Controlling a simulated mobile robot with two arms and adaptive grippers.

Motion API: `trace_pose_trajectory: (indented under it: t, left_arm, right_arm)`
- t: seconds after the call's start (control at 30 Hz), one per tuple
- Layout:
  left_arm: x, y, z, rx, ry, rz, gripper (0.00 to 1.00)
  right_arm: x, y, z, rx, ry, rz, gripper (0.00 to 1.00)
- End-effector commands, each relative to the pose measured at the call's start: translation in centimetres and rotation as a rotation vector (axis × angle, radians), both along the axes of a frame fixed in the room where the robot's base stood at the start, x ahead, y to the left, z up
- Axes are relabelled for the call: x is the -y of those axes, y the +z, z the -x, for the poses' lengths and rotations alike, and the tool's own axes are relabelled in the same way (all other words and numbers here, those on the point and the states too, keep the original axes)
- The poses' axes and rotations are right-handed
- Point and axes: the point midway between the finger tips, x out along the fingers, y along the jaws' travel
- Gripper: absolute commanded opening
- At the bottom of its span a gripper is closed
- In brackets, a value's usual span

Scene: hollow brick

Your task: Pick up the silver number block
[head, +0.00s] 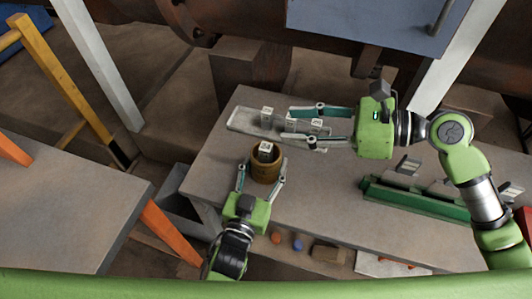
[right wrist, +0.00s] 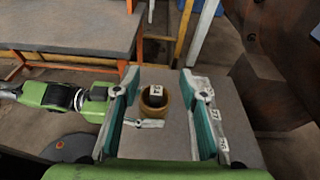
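A silver-grey block with number markings (head: 266,148) sits in the top of a round brown wooden cup (head: 266,171). The block also shows in the right wrist view (right wrist: 155,91), in the cup (right wrist: 146,107). My left gripper (head: 262,166) is open, with its fingers on either side of the cup; a small gap shows on the left side. My right gripper (head: 287,124) is open and empty above a pale tray (head: 239,122). Similar numbered blocks stand along this tray, one at its left (head: 267,114) and another (head: 316,124) seen between the right fingers.
A green rack (head: 415,199) with grey pieces stands at the right of the table (head: 215,165). An orange ball (head: 276,238), a blue ball (head: 298,244) and a brown block (head: 328,252) lie below the table's near edge. A second grey table (head: 65,205) is at left.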

Motion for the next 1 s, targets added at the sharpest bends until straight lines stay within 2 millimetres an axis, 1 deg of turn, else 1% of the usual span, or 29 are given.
trace_pose_trajectory:
  t: [0.07, 0.17, 0.4, 0.5, 0.77, 1.0]
  left_arm:
    - [0.0, 0.0, 0.0, 0.0, 0.0, 0.001, 0.16]
    - [0.0, 0.0, 0.0, 0.0, 0.0, 0.001, 0.16]
    - [0.0, 0.0, 0.0, 0.0, 0.0, 0.001, 0.16]
    - [0.0, 0.0, 0.0, 0.0, 0.0, 0.001, 0.16]
    - [0.0, 0.0, 0.0, 0.0, 0.0, 0.001, 0.16]
    - [0.0, 0.0, 0.0, 0.0, 0.0, 0.001, 0.16]
  right_arm:
    - [0.1, -0.4, 0.0, -0.03, -0.014, -0.015, 0.39]
    - [0.1, -1.7, 0.0, -0.044, -0.019, -0.022, 0.39]
    - [0.1, -6.6, 0.0, -0.042, -0.021, -0.021, 0.39]
    - [0.1, -8.1, 0.0, -0.039, -0.019, -0.02, 0.39]
    - [-1.7, -8.6, -0.6, -0.035, -0.016, -0.02, 0.39]
    - [-5.3, -9.6, -1.8, -0.034, -0.017, -0.021, 0.39]
